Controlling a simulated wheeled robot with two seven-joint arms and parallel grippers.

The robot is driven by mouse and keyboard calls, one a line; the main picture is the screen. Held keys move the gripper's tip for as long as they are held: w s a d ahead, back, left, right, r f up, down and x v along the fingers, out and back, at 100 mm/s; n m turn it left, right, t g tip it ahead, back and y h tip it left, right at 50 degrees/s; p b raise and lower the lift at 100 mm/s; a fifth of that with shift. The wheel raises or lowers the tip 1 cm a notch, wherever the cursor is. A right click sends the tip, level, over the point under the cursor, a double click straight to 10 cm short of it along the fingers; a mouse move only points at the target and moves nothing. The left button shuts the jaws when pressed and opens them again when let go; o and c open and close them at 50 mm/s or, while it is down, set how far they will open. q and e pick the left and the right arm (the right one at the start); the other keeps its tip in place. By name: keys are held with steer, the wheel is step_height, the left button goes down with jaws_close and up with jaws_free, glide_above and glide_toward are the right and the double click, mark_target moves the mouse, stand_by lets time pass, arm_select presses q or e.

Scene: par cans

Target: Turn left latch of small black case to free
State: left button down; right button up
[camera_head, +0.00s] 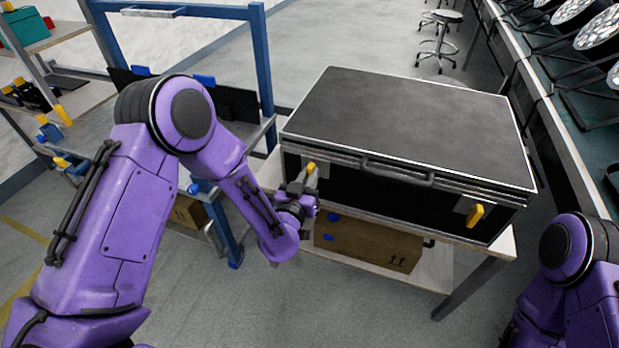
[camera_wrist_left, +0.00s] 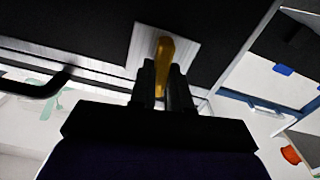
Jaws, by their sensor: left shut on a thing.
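The black case (camera_head: 400,115) with metal edges sits closed on a small table. Its left latch, a yellow handle (camera_head: 311,167), is on the front face near the left corner. My left gripper (camera_head: 309,178) is at this latch, shut on the yellow handle. In the left wrist view the yellow latch handle (camera_wrist_left: 165,52) stands between the two dark fingers of my left gripper (camera_wrist_left: 166,80), in front of a pale metal plate (camera_wrist_left: 190,36). The right latch (camera_head: 475,215) is also yellow and slants on its plate. My right gripper is out of view; only part of my right arm shows.
The case's carry handle (camera_head: 398,172) lies between the latches. A cardboard box (camera_head: 370,245) is on the table's lower shelf. A blue-framed rack (camera_head: 262,60) stands left of the case. A long bench with par cans (camera_head: 597,28) runs along the right.

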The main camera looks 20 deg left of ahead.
arm_select(q)
steer(key=n, duration=0.4)
steer(key=shift+w+a+n+b, duration=0.1)
steer(key=shift+a+n+b, duration=0.05)
steer(key=shift+n+b, duration=0.2)
steer(key=n+b, duration=0.1)
steer(key=n, duration=0.2)
steer(key=shift+a+n, duration=0.1)
steer(key=shift+n, duration=0.15)
steer(key=shift+a+f+n+b, duration=0.1)
steer(key=shift+n+b, duration=1)
steer(key=shift+n, duration=3.1)
steer(key=c, duration=1.1)
jaws_free()
steer(key=shift+w+f, duration=0.1)
